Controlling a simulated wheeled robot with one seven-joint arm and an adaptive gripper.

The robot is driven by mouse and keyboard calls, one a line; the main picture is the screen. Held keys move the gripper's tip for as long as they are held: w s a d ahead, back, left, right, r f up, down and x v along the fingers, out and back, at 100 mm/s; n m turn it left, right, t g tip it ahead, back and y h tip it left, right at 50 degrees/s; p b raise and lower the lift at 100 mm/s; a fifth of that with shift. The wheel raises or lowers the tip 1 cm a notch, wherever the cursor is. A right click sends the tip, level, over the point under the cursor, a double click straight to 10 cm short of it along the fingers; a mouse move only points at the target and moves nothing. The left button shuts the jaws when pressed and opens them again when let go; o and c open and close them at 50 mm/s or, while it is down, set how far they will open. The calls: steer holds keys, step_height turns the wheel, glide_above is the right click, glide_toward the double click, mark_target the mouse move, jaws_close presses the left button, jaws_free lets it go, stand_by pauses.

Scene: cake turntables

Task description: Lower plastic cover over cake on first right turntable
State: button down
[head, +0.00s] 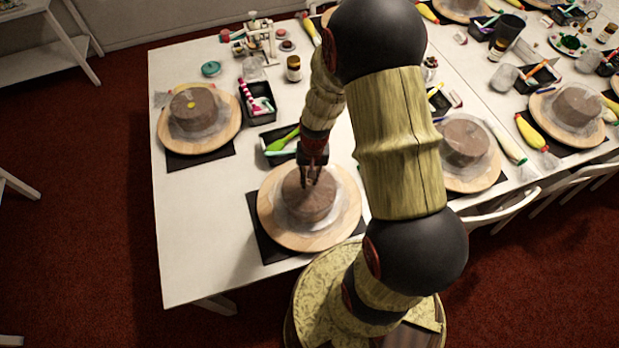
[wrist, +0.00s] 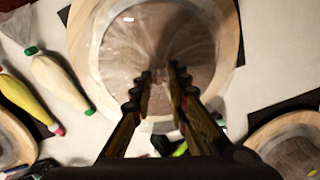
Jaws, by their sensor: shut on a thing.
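A round brown cake (head: 308,200) stands on a pale wooden turntable (head: 345,228) near the table's front edge. A thin, clear plastic cover (head: 337,190) is draped around the cake and spreads onto the turntable. In the wrist view the creased plastic cover (wrist: 110,45) lies over the cake (wrist: 185,40), inside the turntable's rim (wrist: 230,35). My gripper (head: 311,182) points down at the cake's middle. In the wrist view my gripper (wrist: 161,78) has its fingertips close together, pinching gathered plastic. The pinched bit is mostly hidden between the fingers.
A black tray with a green spatula (head: 283,141) stands just behind the turntable. Another turntable (head: 229,125) with a cake is at the left, and one more (head: 486,178) is right of my arm. Bare white table (head: 195,230) lies to the left.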

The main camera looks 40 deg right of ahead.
steer(key=shift+f+b, duration=0.3)
steer(key=shift+f, duration=0.2)
stand_by(0.3)
steer(key=c, duration=1.8)
jaws_free()
steer(key=shift+o, duration=0.8)
steer(key=shift+r, duration=0.1)
steer(key=shift+r+p, duration=2.6)
steer(key=shift+r, duration=0.9)
